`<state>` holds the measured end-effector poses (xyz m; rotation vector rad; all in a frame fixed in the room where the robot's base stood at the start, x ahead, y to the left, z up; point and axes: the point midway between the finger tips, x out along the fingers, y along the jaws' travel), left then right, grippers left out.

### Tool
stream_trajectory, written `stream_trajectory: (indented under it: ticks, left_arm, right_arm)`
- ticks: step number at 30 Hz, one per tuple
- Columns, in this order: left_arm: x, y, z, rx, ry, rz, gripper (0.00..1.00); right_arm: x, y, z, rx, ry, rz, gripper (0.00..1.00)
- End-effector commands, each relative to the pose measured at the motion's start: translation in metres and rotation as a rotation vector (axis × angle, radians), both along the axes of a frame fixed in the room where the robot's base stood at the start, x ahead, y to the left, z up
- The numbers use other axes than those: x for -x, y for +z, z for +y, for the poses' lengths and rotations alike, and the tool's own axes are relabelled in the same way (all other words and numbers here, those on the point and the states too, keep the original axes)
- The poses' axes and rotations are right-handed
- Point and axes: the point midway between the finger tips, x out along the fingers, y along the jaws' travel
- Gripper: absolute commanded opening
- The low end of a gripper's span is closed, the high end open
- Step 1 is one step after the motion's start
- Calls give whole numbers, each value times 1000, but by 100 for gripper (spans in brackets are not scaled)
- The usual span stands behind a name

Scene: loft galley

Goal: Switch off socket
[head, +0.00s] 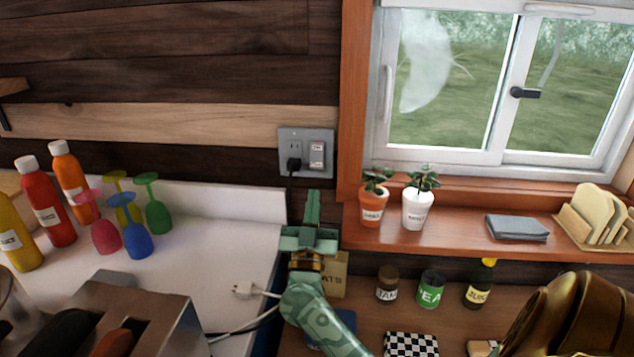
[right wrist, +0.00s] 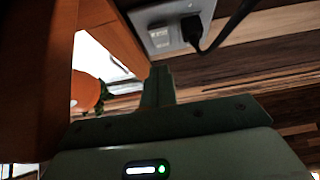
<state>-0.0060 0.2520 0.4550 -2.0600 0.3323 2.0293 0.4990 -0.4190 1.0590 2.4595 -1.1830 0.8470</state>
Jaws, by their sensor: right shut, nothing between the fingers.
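The socket (head: 305,140) is a grey plate on the dark wooden wall, left of the window frame. A black plug (head: 293,164) sits in its left side, with a cord hanging down. A white rocker switch (head: 317,154) is on its right side. My green right gripper (head: 313,198) is shut and empty, pointing up just below the plate and apart from it. In the right wrist view the closed fingers (right wrist: 158,85) point toward the plate (right wrist: 173,22), with the plug (right wrist: 192,30) beside the switch. I cannot tell the switch's position. My left gripper is not in view.
Potted plants (head: 373,205) stand on the window ledge (head: 462,220) to the right. Colored glasses (head: 137,240) and bottles (head: 47,210) stand on the white counter (head: 215,225) to the left. A loose white plug (head: 243,290) lies near my arm. Jars (head: 388,285) stand below the ledge.

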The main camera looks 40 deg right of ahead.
Motion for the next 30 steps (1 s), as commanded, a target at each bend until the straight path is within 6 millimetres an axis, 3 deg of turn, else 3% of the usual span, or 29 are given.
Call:
stream_trajectory:
  ticks: [4, 12, 26, 30]
  left_arm:
    - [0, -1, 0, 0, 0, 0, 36]
    - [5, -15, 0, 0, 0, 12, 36]
    - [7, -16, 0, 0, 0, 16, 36]
    - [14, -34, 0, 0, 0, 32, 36]
  right_arm:
    - [-15, 20, -19, 2, 0, -4, 0]
    - [-37, 13, -46, 0, 0, 2, 0]
    - [-41, 14, -51, 0, 1, -1, 0]
    - [-47, 4, -57, 45, -2, -30, 0]
